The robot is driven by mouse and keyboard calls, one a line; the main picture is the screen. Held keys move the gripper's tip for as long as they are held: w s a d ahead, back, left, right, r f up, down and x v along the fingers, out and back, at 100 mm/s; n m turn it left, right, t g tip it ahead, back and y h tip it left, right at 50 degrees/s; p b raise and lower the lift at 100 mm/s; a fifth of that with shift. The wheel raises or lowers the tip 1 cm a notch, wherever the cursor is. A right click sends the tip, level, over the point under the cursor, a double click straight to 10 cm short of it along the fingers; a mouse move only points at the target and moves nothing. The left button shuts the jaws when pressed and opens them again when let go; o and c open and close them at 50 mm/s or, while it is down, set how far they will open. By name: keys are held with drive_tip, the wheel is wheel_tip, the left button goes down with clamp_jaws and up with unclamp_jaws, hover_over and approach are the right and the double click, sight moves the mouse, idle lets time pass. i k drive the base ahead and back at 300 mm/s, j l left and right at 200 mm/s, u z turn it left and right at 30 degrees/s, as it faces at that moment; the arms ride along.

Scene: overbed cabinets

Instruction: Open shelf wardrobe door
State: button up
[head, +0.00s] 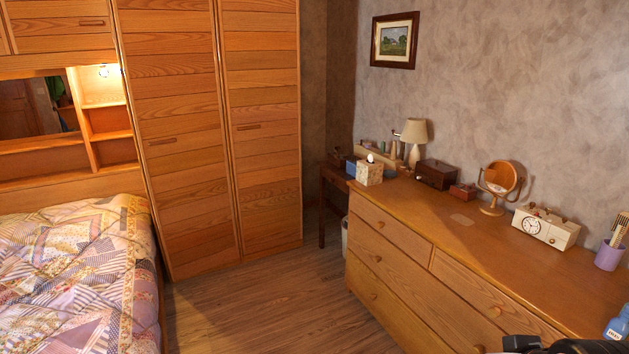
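The wardrobe has two tall doors of light orange wood slats, both shut. A black part of my arm or gripper (565,346) shows at the bottom right edge, cut off by the frame, far from the wardrobe. Its fingers cannot be made out.
A bed with a patchwork quilt (75,275) stands left of the wardrobe. A long wooden dresser (400,275) stands at the right, with a lamp (414,140), tissue box (369,172), round mirror (499,181) and clock radio (545,226) on top. The wooden floor (255,305) between is clear.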

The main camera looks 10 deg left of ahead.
sight(168, 48)
drive_tip(key=i+j+u, duration=0.1)
drive_tip(key=i+u, duration=0.25)
drive_tip(key=i, duration=0.15)
drive_tip(key=i+u, duration=0.35)
drive_tip(key=i, duration=0.15)
drive_tip(key=i+l+u, duration=0.2)
drive_tip(key=i+u, duration=0.15)
drive_tip(key=i, duration=0.15)
drive_tip(key=i+j+u, duration=0.2)
drive_tip(key=i, duration=0.4)
drive_tip(key=i+l+u, duration=0.15)
drive_tip(key=i, duration=0.4)
drive_tip(key=i+u, duration=0.2)
drive_tip(key=i, duration=0.4)
drive_tip(key=i+l+u, duration=0.2)
drive_tip(key=i, duration=0.35)
